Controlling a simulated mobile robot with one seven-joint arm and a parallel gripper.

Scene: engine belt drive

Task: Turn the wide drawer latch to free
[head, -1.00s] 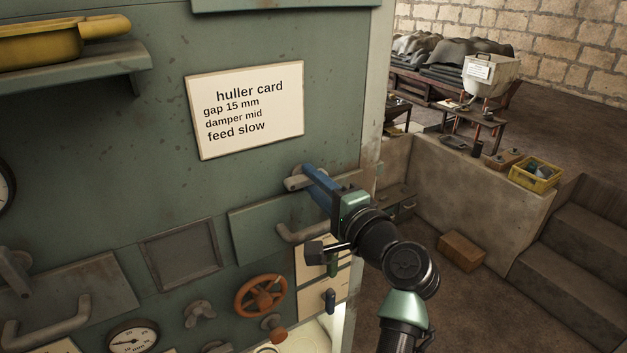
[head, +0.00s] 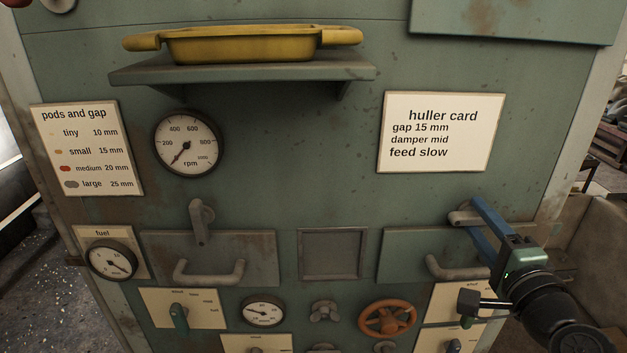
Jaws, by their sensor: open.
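Two drawer fronts show in the head view, and no label tells me which is the wide one. The right drawer (head: 408,250) has a grey latch (head: 461,217) above it, lying about level, its right part hidden by my gripper. The left drawer (head: 215,246) has a grey latch (head: 201,222) pointing down across its top edge. Both drawers look closed, with curved grey handles. My gripper (head: 476,217) is open, its blue fingers at the right latch, seemingly one above and one below it; I cannot tell whether they touch it.
A shelf (head: 240,73) with a yellow tray (head: 240,45) juts out above. An orange handwheel (head: 387,318), a wing knob (head: 324,312) and a small gauge (head: 262,311) sit below the drawers. The panel between the two latches is clear.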

